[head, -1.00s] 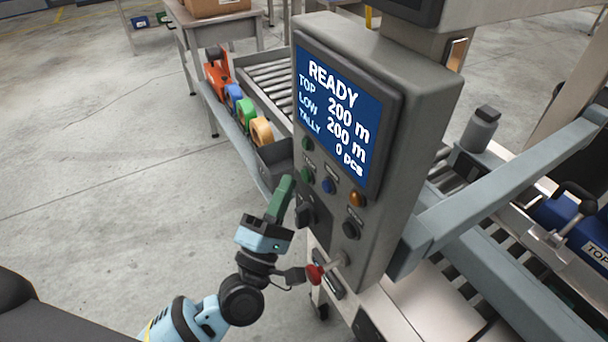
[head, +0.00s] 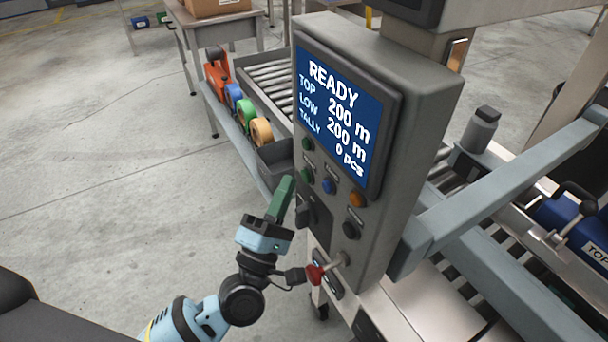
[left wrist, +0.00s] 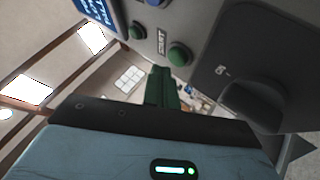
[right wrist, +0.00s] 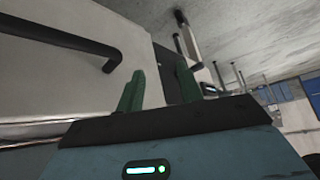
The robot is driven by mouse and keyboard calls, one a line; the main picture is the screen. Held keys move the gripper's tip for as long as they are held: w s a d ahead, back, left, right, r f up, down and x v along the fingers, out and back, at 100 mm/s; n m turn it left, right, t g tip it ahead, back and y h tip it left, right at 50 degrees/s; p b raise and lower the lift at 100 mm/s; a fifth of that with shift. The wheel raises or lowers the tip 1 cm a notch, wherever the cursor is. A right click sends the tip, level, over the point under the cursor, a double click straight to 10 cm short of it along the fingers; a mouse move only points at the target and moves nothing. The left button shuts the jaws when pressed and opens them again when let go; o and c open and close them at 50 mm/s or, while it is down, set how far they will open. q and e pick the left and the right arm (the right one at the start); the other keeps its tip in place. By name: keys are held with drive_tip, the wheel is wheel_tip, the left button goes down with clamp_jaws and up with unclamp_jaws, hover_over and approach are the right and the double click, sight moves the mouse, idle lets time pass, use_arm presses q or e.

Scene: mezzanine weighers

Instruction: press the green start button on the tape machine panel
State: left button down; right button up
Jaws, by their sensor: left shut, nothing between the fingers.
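The tape machine panel (head: 380,215) is a grey box with a blue screen (head: 340,110) reading READY. The green start button (head: 306,175) sits below the screen at the panel's left; in the left wrist view the button (left wrist: 179,54) is beside a START label. Another green round piece (head: 307,144) is above it. My left gripper (head: 287,183), with green fingers, is shut and empty, just left of and below the start button, apparently short of it. It also shows in the left wrist view (left wrist: 161,82). My right gripper (right wrist: 160,88) is open and empty, away from the panel.
The panel also has a blue button (head: 328,186), an orange button (head: 357,199), a black knob (head: 350,229) and a dark switch (head: 304,214). A red knob (head: 315,274) is below. Coloured tape rolls (head: 248,117) stand on a shelf behind. The floor at left is clear.

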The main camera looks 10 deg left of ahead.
drive_tip(key=shift+w, duration=0.3)
idle(0.6)
use_arm(q)
drive_tip(key=shift+w+d, duration=0.1)
drive_tip(key=shift+w+d, duration=0.2)
drive_tip(key=shift+d, duration=0.05)
use_arm(e)
drive_tip(key=shift+s, duration=0.2)
drive_tip(key=shift+s+f, duration=0.1)
drive_tip(key=shift+s, duration=0.05)
